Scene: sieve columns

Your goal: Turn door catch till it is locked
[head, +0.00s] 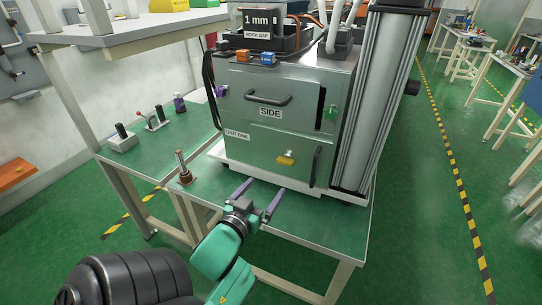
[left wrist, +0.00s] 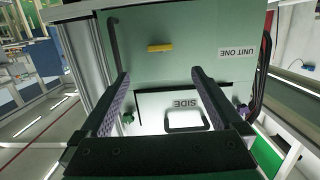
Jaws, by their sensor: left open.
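A yellow catch (head: 286,158) sits on the lower front door of the grey-green cabinet marked UNIT ONE (head: 240,134). In the left wrist view, which shows the cabinet upside down, the yellow catch (left wrist: 160,48) is a bar lying level across the door. A dark upright handle (head: 315,166) is at the door's right side. My left gripper (head: 259,194) is open and empty, in front of and below the lower door, fingers pointing at the cabinet. In the left wrist view the catch lies beyond the open fingertips (left wrist: 160,75), apart from them. My right gripper is not in view.
Above is a panel marked SIDE (head: 270,112) with a bar handle (head: 269,98), a green knob (head: 331,113) to its right and a purple knob (head: 221,91) to its left. A post (head: 183,168) stands on the green table left of the cabinet. A metal column (head: 385,100) stands at right.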

